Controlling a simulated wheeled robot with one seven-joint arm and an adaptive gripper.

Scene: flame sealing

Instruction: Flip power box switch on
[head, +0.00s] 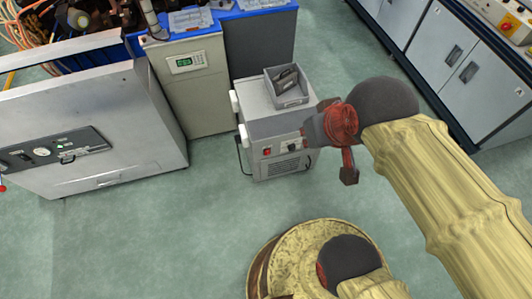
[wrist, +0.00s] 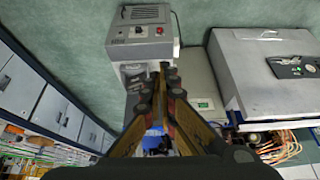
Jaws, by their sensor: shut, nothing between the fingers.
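The power box (head: 280,150) is a grey cabinet standing on the floor near the middle of the head view. Its front has a small red switch (head: 267,151), a dark knob (head: 291,148) and a vent grille. My gripper (head: 308,134) shows at the right side of the box front, close to it; whether it touches cannot be told. In the wrist view the box (wrist: 130,42) appears upside down at the top, with the red switch (wrist: 159,30) at its right. My gripper (wrist: 162,72) is shut and empty, its tips below the box front in the picture. The switch's position is too small to read.
A grey open tray (head: 287,88) with a dark item sits on the box, and white rollers or handles stick out at its left. A beige cabinet (head: 190,85) and a large metal case (head: 90,130) stand to the left. The green floor in front is clear.

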